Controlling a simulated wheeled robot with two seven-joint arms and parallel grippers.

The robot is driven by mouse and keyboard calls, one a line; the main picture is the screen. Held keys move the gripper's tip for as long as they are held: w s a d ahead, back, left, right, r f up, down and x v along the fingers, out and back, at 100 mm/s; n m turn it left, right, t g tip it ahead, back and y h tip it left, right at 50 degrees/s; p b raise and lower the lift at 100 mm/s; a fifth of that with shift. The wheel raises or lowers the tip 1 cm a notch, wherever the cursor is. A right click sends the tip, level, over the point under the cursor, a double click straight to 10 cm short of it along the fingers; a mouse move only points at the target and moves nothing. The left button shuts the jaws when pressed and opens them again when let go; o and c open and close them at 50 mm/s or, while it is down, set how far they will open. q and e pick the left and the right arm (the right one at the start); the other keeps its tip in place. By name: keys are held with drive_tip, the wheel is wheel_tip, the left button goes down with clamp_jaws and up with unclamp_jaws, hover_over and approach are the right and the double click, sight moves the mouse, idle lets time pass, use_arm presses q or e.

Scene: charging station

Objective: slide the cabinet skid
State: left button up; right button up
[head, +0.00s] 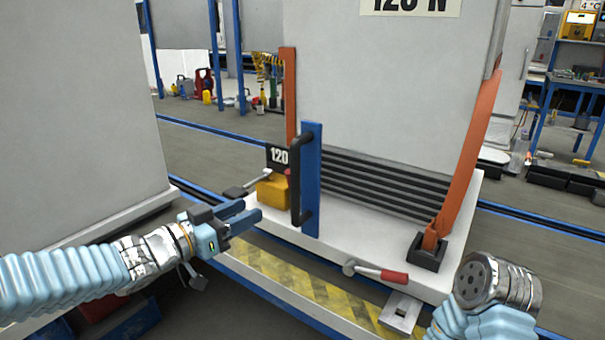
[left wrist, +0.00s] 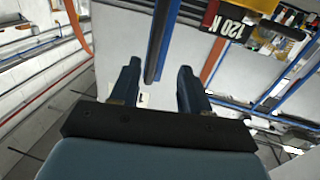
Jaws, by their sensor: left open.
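The cabinet (head: 390,70) is a tall grey box with a dark slatted lower front, on a flat white skid (head: 370,248). A blue upright plate (head: 312,175) with a black bar handle (head: 296,180) stands at the skid's near left. My left gripper (head: 247,212) is open and empty, left of the handle and apart from it. In the left wrist view the blue plate (left wrist: 160,42) shows beyond and between its open fingers (left wrist: 156,72). A silver wrist joint of my right arm shows at lower right; its fingers are not visible.
Orange straps (head: 468,160) run down the cabinet. A yellow block (head: 273,192) and a red-handled lever (head: 380,273) sit on the skid. Yellow-black striping (head: 290,278) runs along the front. Another grey cabinet (head: 75,110) stands left; blue floor rails (head: 215,132) run behind.

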sight(292, 186)
use_arm(q)
drive_tip(key=shift+m, duration=0.3)
drive_tip(key=x, duration=0.4)
drive_tip(key=r+x, duration=0.1)
drive_tip(key=x, duration=0.9)
drive_tip(key=shift+s+d+r+b, duration=0.2)
drive_tip(key=shift+d+b, duration=0.05)
drive_tip(key=shift+b, duration=0.15)
clamp_jaws()
